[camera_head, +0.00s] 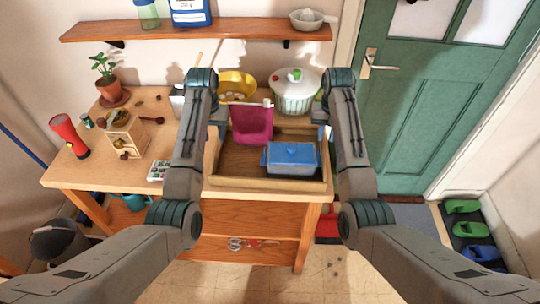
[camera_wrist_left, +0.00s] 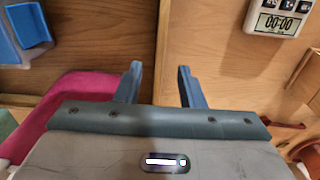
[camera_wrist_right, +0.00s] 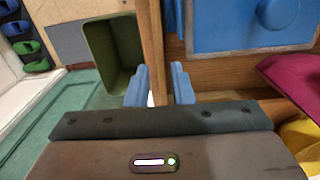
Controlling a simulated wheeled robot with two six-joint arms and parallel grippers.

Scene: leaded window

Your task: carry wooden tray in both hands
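The wooden tray (camera_head: 265,184) rests on the table, its front wall near the table's front edge. A blue lidded dish (camera_head: 291,158) and an upright magenta item (camera_head: 252,124) stand in it. My left gripper (camera_head: 217,124) is at the tray's left wall; in the left wrist view its fingers (camera_wrist_left: 160,85) stand apart on either side of that wall, with gaps. My right gripper (camera_head: 322,114) is at the right wall. In the right wrist view its fingers (camera_wrist_right: 160,83) are closer together around the wall (camera_wrist_right: 152,40); whether they press on it is unclear.
A yellow bowl (camera_head: 237,84) and a white spinner-like pot (camera_head: 297,92) stand behind the tray. A wooden grinder (camera_head: 125,135), a red torch (camera_head: 70,135) and a plant (camera_head: 104,75) are at left. An olive bin (camera_wrist_right: 103,55) is on the floor beyond the right edge.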

